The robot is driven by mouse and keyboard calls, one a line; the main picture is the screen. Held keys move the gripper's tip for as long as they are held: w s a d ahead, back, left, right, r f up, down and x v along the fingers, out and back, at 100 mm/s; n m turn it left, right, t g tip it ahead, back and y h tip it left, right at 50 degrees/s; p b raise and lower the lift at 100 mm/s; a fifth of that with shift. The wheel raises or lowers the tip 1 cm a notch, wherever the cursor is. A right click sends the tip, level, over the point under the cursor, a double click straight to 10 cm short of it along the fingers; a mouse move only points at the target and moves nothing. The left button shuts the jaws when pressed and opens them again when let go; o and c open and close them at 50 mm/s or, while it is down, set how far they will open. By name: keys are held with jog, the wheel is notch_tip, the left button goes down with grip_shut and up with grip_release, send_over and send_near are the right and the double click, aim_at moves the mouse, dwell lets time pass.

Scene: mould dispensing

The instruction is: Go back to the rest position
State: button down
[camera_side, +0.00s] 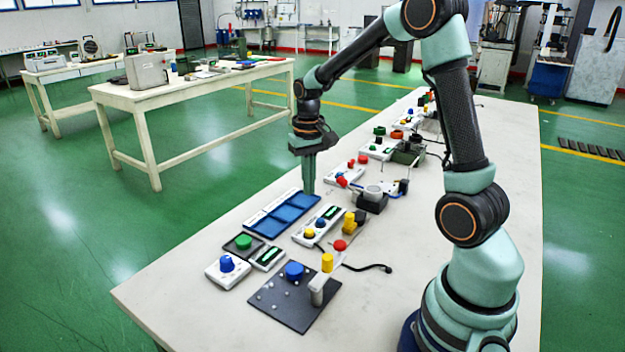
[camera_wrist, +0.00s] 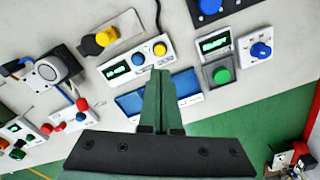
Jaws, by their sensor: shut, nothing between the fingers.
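My gripper (camera_side: 308,186) points straight down in the side view, its green fingers pressed together and empty. Its tip is just above or beside the far end of the blue mould tray (camera_side: 262,222) near the table's left edge; the side view does not settle whether it touches. In the wrist view the shut fingers (camera_wrist: 161,85) cover the middle of the blue tray (camera_wrist: 186,84), whose two ends show on either side.
A white box with yellow and blue knobs (camera_side: 318,227) lies beside the tray. A dark plate with a blue button (camera_side: 294,271) and a green-button box (camera_side: 243,242) lie nearer. More devices line the table (camera_side: 450,290) behind; its front right is bare.

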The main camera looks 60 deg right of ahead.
jog(key=s+a+r+n+t, duration=0.5)
jog(key=s+a+r, duration=0.5)
jog(key=a, duration=0.4)
jog(key=shift+a+r+n+t, duration=0.15)
jog(key=shift+r+n+t, duration=0.15)
jog(key=shift+r+n, duration=0.2)
